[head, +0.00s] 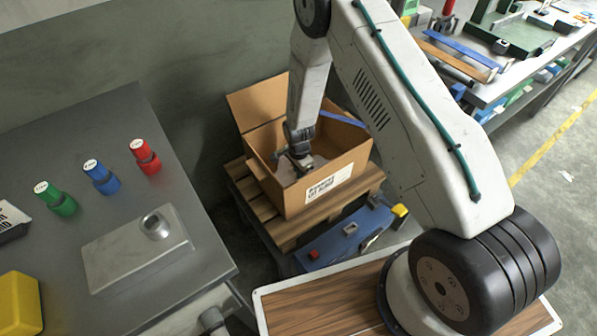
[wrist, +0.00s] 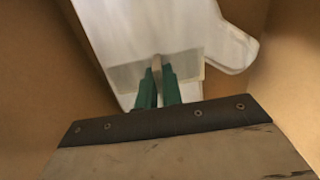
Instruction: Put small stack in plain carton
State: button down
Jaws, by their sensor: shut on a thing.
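An open brown carton (head: 277,193) with a printed white label stands on a wooden pallet, flaps spread. My gripper (head: 298,160) reaches down inside it, within its walls. In the wrist view my gripper (wrist: 157,74) shows green fingers closed on the near edge of a small stack (wrist: 160,28) of whitish, see-through film gloves. A thumb-like lobe sticks out at its right. Brown carton walls (wrist: 38,62) rise on both sides. Whether the stack touches the carton floor cannot be told. In the head view my gripper hides part of the pale stuff in the carton.
The pallet (head: 255,198) sits beside a blue toolbox-like case (head: 345,236). A grey table (head: 110,215) at left holds green, blue and red bottles and a metal box. A cluttered workbench (head: 490,92) stands at top right. A blue strip shows at the carton's back edge.

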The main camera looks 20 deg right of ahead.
jog(key=c, duration=1.6)
grip_release()
jog(key=shift+f, duration=0.1)
jog(key=shift+o, duration=0.2)
notch_tip(320, 180, up, 12)
jog(key=shift+r, duration=0.25)
